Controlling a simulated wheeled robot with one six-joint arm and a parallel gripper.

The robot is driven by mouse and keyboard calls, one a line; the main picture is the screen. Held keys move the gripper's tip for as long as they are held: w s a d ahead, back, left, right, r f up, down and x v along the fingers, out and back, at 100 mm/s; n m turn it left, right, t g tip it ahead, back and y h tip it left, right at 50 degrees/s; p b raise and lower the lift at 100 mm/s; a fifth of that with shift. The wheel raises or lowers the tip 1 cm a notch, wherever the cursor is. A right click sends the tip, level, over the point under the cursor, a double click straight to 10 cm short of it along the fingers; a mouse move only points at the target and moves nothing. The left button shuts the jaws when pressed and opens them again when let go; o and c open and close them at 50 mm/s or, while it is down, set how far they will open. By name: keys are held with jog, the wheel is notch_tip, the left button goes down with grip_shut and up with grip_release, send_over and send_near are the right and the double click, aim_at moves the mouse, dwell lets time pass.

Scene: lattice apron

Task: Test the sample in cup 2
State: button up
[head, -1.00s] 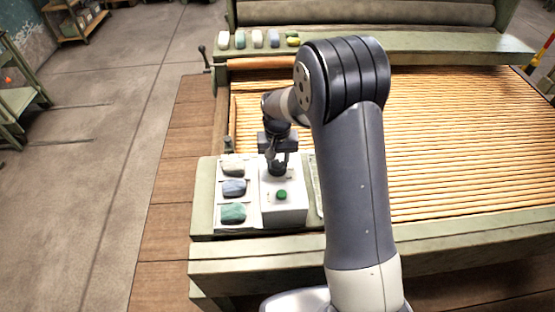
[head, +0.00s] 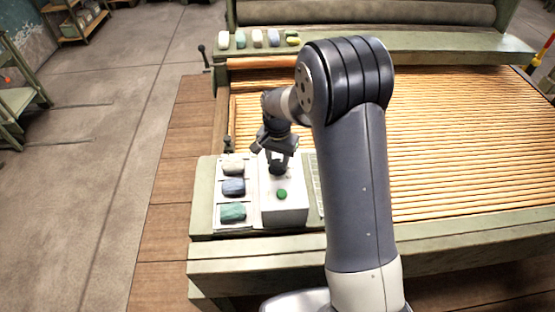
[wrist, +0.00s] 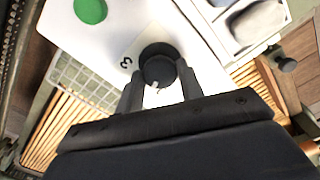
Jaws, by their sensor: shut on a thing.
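A white box (head: 285,213) stands at the front left of the green bench, with a round green button (head: 282,194) on top. The button also shows in the wrist view (wrist: 90,10). A black knob (wrist: 158,64) rises from the box top, with a printed 3 (wrist: 125,62) beside it and a small white mark on the knob. My gripper (wrist: 160,86) is shut on the knob, one finger on each side. Left of the box, a white tray (head: 220,221) holds a whitish lump (head: 233,164), a blue one (head: 234,187) and a green one (head: 233,212). Any cup numbers are unreadable.
Several coloured lumps lie on the back rail (head: 345,55). A slatted wooden apron (head: 460,140) fills the bench to the right. A grey grid panel (wrist: 85,85) lies beside the box. A crank handle (head: 205,55) sticks out at left.

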aim_at(278, 162)
jog(key=shift+m, duration=1.6)
jog(key=o, duration=1)
notch_tip(278, 162, up, 11)
jog(key=shift+f, duration=0.1)
